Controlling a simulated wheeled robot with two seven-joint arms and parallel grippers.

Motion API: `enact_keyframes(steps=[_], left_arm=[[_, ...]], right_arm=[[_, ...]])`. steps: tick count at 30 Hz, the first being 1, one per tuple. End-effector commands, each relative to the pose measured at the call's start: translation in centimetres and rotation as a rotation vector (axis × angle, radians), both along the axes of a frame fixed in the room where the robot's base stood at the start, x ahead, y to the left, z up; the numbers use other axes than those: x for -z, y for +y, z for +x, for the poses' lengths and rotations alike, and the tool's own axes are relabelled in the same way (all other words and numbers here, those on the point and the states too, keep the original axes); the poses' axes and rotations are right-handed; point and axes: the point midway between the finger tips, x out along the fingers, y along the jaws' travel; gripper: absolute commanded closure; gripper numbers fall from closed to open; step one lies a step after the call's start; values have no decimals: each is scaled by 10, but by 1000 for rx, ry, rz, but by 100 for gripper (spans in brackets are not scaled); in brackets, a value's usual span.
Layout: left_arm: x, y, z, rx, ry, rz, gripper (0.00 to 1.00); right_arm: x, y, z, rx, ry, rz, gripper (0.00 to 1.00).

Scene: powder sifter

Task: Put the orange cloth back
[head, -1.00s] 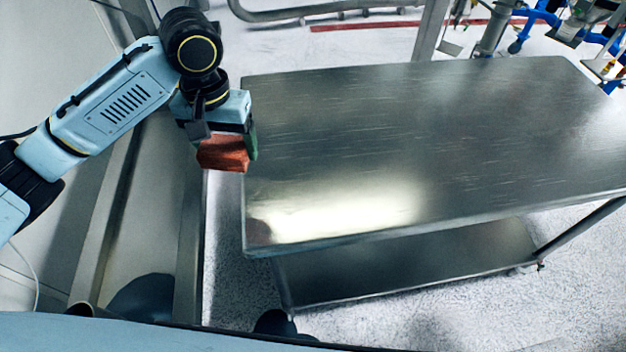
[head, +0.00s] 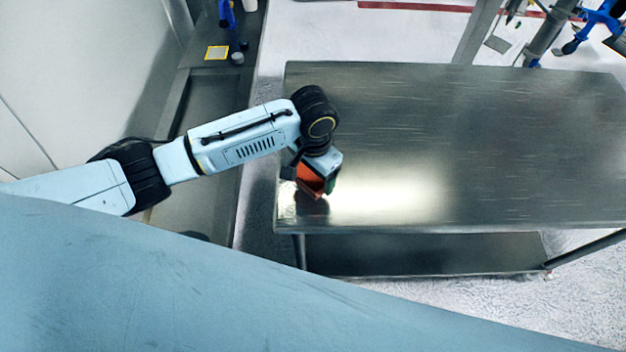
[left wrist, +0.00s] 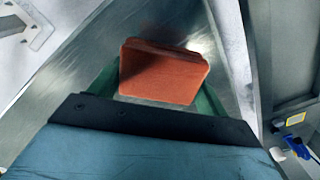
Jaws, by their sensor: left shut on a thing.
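The orange cloth (head: 310,182) is a folded block held at the end of my left arm. My left gripper (head: 318,184) is shut on it, over the left front part of the steel table (head: 450,140). In the left wrist view the cloth (left wrist: 163,72) sits between the green fingers of the left gripper (left wrist: 160,85), with the metal table top behind it. I cannot tell whether the cloth touches the table. My right gripper is not in view.
The table top is otherwise bare, with a lower shelf (head: 430,253) beneath. A blue-handled item (head: 227,15) and a yellow-edged label (head: 216,53) are at the back left. Blue-framed equipment (head: 590,30) stands at the back right.

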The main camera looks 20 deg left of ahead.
Motion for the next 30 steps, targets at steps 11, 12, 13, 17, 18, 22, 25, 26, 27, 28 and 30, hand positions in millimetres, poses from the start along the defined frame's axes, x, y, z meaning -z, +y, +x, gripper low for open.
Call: enact_keyframes(steps=[11,12,13,17,18,22,25,26,27,28,30], left_arm=[[39,0,0,0,-2,0,41],[39,0,0,0,-2,0,41],[39,0,0,0,-2,0,41],[39,0,0,0,-2,0,41],[39,0,0,0,-2,0,41],[42,0,0,-1,-1,0,19],[42,0,0,-1,-1,0,6],[42,0,0,-1,-1,0,2],[41,0,0,-1,-1,0,1],[41,0,0,-1,-1,0,1],[41,0,0,-1,-1,0,1]], right_arm=[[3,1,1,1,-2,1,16],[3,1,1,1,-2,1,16],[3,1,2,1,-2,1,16],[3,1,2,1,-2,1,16],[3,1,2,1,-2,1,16],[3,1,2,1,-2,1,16],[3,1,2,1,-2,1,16],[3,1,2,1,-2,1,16],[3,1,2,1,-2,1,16],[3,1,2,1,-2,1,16],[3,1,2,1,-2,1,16]])
